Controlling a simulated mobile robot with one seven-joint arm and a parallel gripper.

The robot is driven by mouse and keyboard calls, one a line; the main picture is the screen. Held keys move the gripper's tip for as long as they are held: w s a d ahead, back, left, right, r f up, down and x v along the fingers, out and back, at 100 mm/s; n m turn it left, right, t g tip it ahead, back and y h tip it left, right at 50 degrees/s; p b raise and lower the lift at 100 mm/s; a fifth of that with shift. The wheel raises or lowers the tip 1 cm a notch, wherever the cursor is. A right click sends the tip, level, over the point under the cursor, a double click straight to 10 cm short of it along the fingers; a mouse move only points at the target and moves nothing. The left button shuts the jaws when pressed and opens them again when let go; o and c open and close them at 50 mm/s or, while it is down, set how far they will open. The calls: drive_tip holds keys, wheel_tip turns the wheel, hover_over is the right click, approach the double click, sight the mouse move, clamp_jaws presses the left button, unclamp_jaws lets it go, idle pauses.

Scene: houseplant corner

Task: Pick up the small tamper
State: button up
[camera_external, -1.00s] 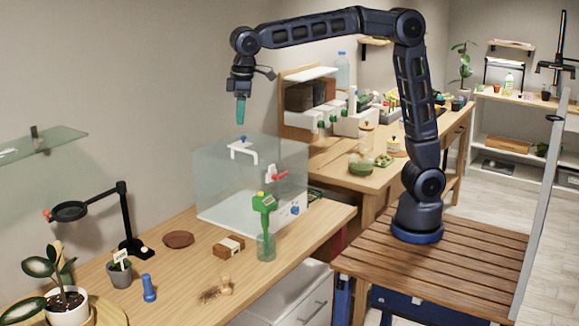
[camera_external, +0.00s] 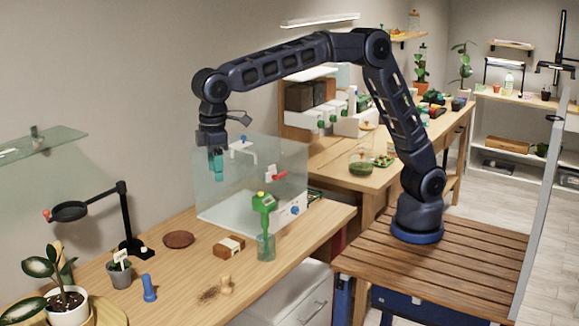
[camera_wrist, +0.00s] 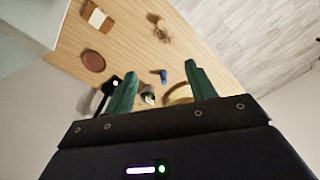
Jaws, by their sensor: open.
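Two small upright pieces on the wooden bench could be the tamper; I cannot tell for certain which. One is a blue knobbed piece (camera_external: 149,289), which also shows in the wrist view (camera_wrist: 162,76) between my fingertips in the picture. The other is a pale wooden piece (camera_external: 226,286) beside dark crumbs, near the top of the wrist view (camera_wrist: 163,34). My gripper (camera_external: 217,166) points down with teal fingers, high above the bench and apart from both. Its two fingers (camera_wrist: 161,76) are spread with nothing between them.
Nearby stand a brown block with a pale band (camera_external: 229,246), a brown saucer (camera_external: 178,239), a small grey pot (camera_external: 120,274) and a black magnifier stand (camera_external: 127,215). A glass with a green tool (camera_external: 265,246) stands right. A clear box (camera_external: 215,205) is behind.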

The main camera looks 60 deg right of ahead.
hover_over(225, 275)
drive_tip(key=f, duration=2.6)
drive_tip(key=shift+w+d+f, duration=0.15)
drive_tip(key=shift+w+f, duration=0.15)
drive_tip(key=shift+w, duration=0.1)
wheel_tip(225, 275, down, 4)
drive_tip(key=shift+f, duration=0.25)
drive_tip(key=shift+s+f, duration=0.2)
drive_tip(key=shift+f, duration=1.1)
drive_tip(key=shift+s+f, duration=0.2)
drive_tip(key=shift+f, duration=1.05)
drive_tip(key=c, duration=1.1)
